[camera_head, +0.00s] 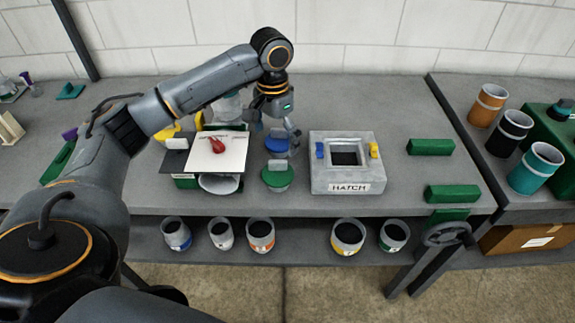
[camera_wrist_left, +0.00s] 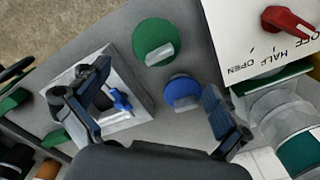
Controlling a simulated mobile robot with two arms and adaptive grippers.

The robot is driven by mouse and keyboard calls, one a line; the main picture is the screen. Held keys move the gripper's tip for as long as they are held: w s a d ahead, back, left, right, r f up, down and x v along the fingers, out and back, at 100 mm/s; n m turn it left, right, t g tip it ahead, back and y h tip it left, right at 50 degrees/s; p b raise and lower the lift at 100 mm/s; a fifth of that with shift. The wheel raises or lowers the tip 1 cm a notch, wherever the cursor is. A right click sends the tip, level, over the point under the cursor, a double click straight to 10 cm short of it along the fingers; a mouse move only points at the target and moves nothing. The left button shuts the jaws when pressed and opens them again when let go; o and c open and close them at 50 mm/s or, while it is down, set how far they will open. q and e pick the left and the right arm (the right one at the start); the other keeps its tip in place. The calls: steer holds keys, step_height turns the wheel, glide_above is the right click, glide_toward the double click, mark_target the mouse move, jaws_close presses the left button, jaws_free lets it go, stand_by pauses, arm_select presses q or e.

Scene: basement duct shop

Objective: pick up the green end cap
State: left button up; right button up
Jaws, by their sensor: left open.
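The green end cap (camera_head: 277,176) is a round green disc with a grey tab, lying on the bench between the white panel and the hatch box. It also shows in the left wrist view (camera_wrist_left: 152,40). A similar blue cap (camera_head: 277,146) lies just behind it and shows in the wrist view too (camera_wrist_left: 182,92). My left gripper (camera_head: 279,130) is above the bench by the blue cap. In the wrist view, its fingers (camera_wrist_left: 158,80) are spread apart and empty, with the blue cap between them and the green cap beyond. My right gripper is not in view.
The grey hatch box (camera_head: 345,186), with blue and yellow latches, stands to the right. A white panel (camera_head: 217,157) with a red knob (camera_head: 218,145) stands to the left. Green blocks (camera_head: 453,194) lie farther right. Several cups sit on the lower shelf (camera_head: 300,258).

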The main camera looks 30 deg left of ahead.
arm_select(q)
glide_above(277, 174)
steer(key=f, duration=0.5)
steer(key=shift+s+a+f+p, duration=0.15)
steer(key=shift+s+a+p, duration=0.05)
steer(key=shift+a+p, duration=0.15)
steer(key=shift+w+f, duration=0.2)
steer(key=shift+f, duration=0.9)
steer(key=shift+d+f+p, duration=0.25)
steer(key=shift+f+p, duration=0.35)
steer(key=shift+f, duration=0.5)
step_height(277, 174, down, 2)
steer(key=shift+f, duration=0.65)
steer(key=c, duration=1.1)
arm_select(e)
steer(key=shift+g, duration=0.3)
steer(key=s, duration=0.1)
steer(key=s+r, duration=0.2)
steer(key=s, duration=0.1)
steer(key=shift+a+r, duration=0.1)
